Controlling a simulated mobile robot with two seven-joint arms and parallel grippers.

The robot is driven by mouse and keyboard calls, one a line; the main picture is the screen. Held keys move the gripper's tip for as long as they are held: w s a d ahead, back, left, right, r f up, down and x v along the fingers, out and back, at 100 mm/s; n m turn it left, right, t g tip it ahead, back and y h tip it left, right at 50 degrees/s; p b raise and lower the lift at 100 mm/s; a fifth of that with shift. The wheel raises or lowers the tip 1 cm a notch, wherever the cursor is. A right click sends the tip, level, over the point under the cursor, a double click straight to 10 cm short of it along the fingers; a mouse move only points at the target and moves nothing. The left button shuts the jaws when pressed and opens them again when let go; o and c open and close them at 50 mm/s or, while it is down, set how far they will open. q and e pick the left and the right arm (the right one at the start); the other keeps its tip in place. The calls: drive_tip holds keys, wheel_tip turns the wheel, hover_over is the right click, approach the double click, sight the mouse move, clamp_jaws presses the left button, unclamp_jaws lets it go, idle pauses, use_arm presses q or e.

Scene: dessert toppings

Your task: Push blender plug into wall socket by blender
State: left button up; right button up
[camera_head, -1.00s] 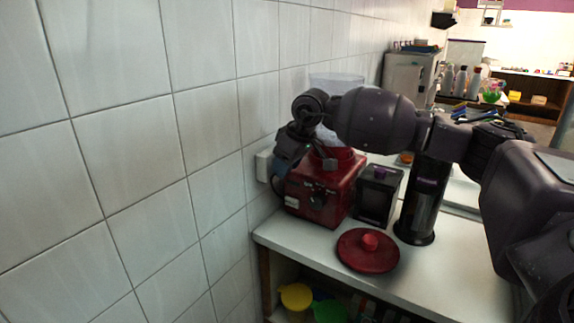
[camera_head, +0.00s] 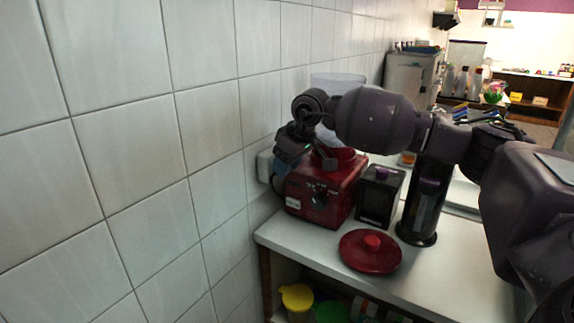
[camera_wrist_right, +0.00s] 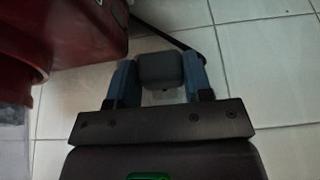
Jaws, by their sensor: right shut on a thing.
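The blender has a red base (camera_head: 322,196) and a pale clear jar (camera_head: 338,80) behind my arm. It stands on the white counter against the tiled wall. The white wall socket (camera_head: 264,166) is on the wall just left of the blender. My right gripper (camera_head: 280,168) is between the socket and the blender base. In the right wrist view, my right gripper (camera_wrist_right: 163,80) is shut on a dark grey plug (camera_wrist_right: 160,68), with a black cord (camera_wrist_right: 160,32) trailing behind it. I cannot tell whether the plug touches the socket. My left gripper is not in view.
A red lid (camera_head: 370,251) lies on the white counter (camera_head: 440,268) in front. A small black box (camera_head: 379,197) and a tall black cylinder (camera_head: 424,203) stand right of the blender. Yellow (camera_head: 297,297) and green (camera_head: 332,312) items sit on the shelf below.

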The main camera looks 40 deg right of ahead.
drive_tip(key=o, duration=1)
drive_tip(key=shift+o, duration=0.2)
drive_tip(key=shift+r, duration=0.4)
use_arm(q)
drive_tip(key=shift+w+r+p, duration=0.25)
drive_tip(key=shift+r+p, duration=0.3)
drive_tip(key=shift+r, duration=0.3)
use_arm(e)
drive_tip(key=v, duration=1)
drive_tip(key=shift+s, duration=0.1)
